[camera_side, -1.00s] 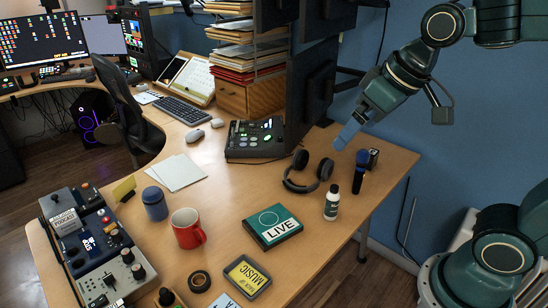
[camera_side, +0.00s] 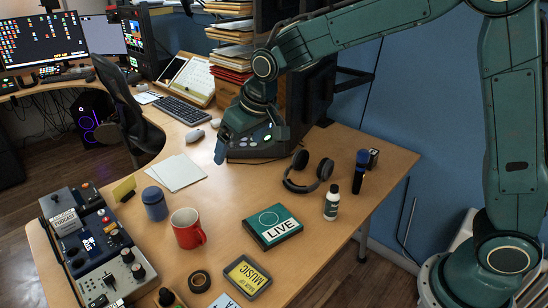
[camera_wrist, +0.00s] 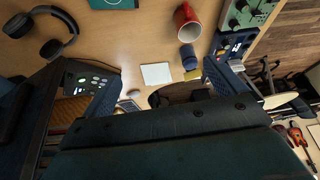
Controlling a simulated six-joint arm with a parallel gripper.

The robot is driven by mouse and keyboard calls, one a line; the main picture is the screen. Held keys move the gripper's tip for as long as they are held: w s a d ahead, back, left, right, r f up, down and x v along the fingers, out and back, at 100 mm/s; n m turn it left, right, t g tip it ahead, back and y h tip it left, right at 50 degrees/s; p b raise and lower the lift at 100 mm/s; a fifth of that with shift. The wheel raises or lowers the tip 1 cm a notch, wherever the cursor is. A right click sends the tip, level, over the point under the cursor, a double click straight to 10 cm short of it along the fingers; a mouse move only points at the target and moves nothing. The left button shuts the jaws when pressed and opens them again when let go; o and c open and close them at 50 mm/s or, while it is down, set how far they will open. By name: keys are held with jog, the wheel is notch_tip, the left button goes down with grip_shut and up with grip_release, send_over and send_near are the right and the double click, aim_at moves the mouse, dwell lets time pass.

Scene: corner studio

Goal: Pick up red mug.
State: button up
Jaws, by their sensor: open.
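The red mug (camera_side: 187,228) stands upright on the wooden desk (camera_side: 232,195), its handle toward the right in the side view. My gripper (camera_side: 220,152) is in the air above the back part of the desk, well apart from the mug. In the wrist view the red mug (camera_wrist: 187,20) is near the top, beyond the two spread fingers of my gripper (camera_wrist: 150,88). The gap between them holds nothing.
A mixer console (camera_side: 95,250) lies to the left. White paper (camera_side: 175,172) lies behind the mug. The desk between mug and LIVE box is mostly clear.

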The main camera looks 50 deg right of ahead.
jog(key=w+a+f, duration=0.5)
jog(key=w+f, duration=0.1)
jog(key=f, duration=0.2)
send_near(189, 218)
jog(key=shift+n, duration=0.3)
jog(key=s+r, duration=0.1)
jog(key=s+a+r, duration=0.2)
jog(key=shift+s+r, duration=0.15)
jog(key=shift+s, duration=0.05)
jog(key=shift+x, duration=4.2)
jog(key=shift+s+x, duration=0.15)
jog(key=shift+x, duration=1.15)
jog(key=shift+s+x, duration=0.15)
jog(key=shift+x, duration=1.2)
jog(key=c, duration=1.3)
jog(key=shift+o, duration=0.2)
